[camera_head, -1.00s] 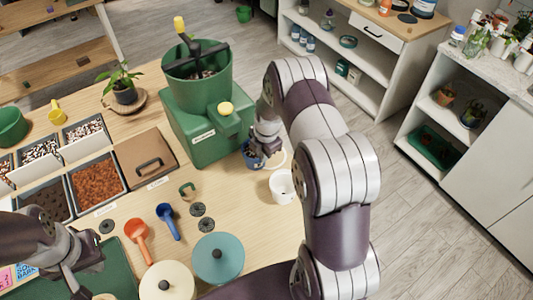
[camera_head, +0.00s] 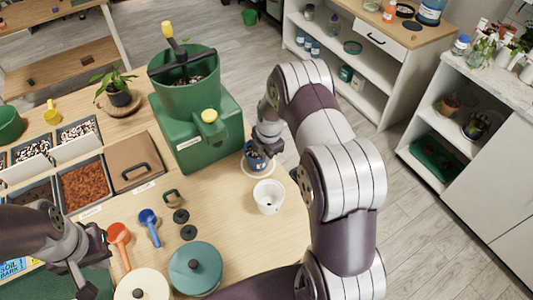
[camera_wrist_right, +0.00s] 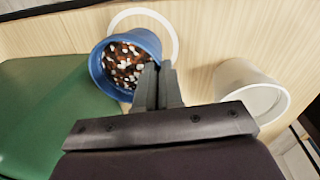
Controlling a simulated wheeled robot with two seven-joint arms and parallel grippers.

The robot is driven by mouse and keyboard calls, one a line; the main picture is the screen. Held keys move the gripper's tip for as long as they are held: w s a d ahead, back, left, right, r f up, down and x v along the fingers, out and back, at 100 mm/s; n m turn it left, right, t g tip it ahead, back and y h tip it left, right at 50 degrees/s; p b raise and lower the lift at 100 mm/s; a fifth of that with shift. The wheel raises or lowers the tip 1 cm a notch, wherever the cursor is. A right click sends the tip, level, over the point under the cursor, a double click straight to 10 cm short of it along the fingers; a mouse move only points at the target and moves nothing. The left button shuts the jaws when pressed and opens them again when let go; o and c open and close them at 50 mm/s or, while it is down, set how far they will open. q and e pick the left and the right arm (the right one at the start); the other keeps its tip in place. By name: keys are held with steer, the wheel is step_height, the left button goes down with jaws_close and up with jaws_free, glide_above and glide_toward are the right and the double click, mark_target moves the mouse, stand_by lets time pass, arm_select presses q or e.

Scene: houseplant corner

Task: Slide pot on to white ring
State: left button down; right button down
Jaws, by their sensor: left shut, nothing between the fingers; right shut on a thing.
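A small blue pot (camera_wrist_right: 104,76) holds a brown, red and white mix in the right wrist view. In the head view the blue pot (camera_head: 254,161) stands beside the green machine. My right gripper (camera_wrist_right: 160,75) is shut on the pot's rim; it also shows in the head view (camera_head: 264,146). The white ring (camera_wrist_right: 172,30) lies flat on the table. The pot overlaps part of it, and its far arc stays bare. In the head view the ring (camera_head: 262,176) shows around the pot's lower side. My left gripper (camera_head: 82,280) is shut and empty at the lower left.
An empty white pot (camera_head: 268,197) stands just in front of the ring; it also shows in the wrist view (camera_wrist_right: 250,92). The green machine (camera_head: 202,128) stands close on the left. Scoops, black discs and lidded pots lie nearer. The table's right edge is close.

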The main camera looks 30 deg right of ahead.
steer(key=c, duration=1.2)
jaws_free()
step_height(320, 180, up, 13)
steer(key=s+b, duration=0.1)
steer(key=b, duration=0.1)
steer(key=shift+s+d+f, duration=0.15)
steer(key=shift+s+f, duration=0.05)
steer(key=shift+s, duration=0.1)
